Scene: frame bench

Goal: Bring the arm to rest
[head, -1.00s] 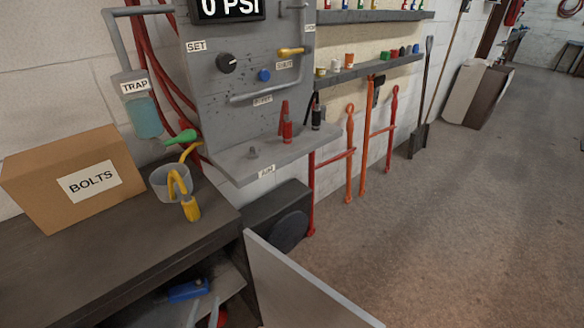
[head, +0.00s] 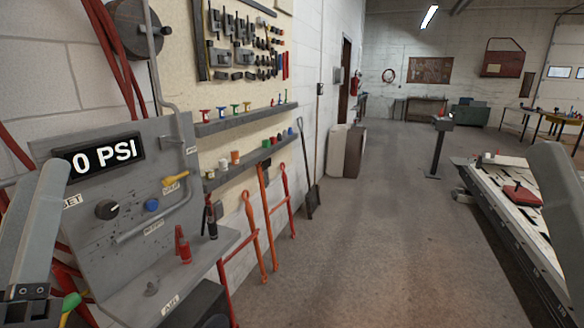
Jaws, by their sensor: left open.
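The panel has a 0 PSI display (head: 103,154), a black knob (head: 107,209) and a lower ledge. Two wall shelves (head: 240,122) hold small coloured items. Red and orange long-handled tools (head: 266,222) lean below. A long table (head: 535,220) stands right. Open floor lies between.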

